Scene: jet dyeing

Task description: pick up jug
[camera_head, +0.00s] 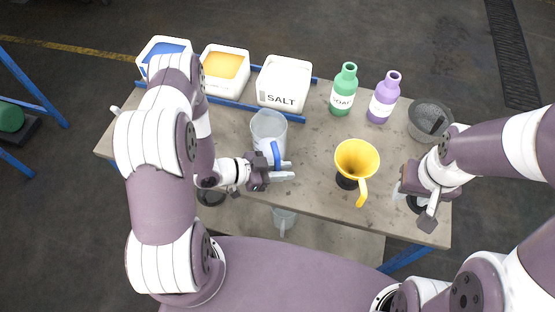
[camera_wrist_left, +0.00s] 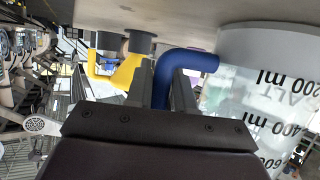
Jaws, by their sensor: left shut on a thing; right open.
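The jug (camera_head: 268,132) is a clear measuring jug with a blue handle, upright on the table in the head view. In the left wrist view the jug (camera_wrist_left: 262,85) fills the right side, with its volume marks and its blue handle (camera_wrist_left: 185,62). My left gripper (camera_head: 278,172) is at the near side of the jug, shut on the blue handle. In the left wrist view the handle passes between the fingers. My right gripper (camera_head: 424,208) is open and empty over the right end of the table.
A yellow funnel (camera_head: 357,158) stands right of the jug. Behind are a white salt tub (camera_head: 284,84), an orange-filled tub (camera_head: 224,70), a blue-filled tub (camera_head: 165,50), a green bottle (camera_head: 343,92), a purple bottle (camera_head: 383,98) and a grey bowl (camera_head: 430,120).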

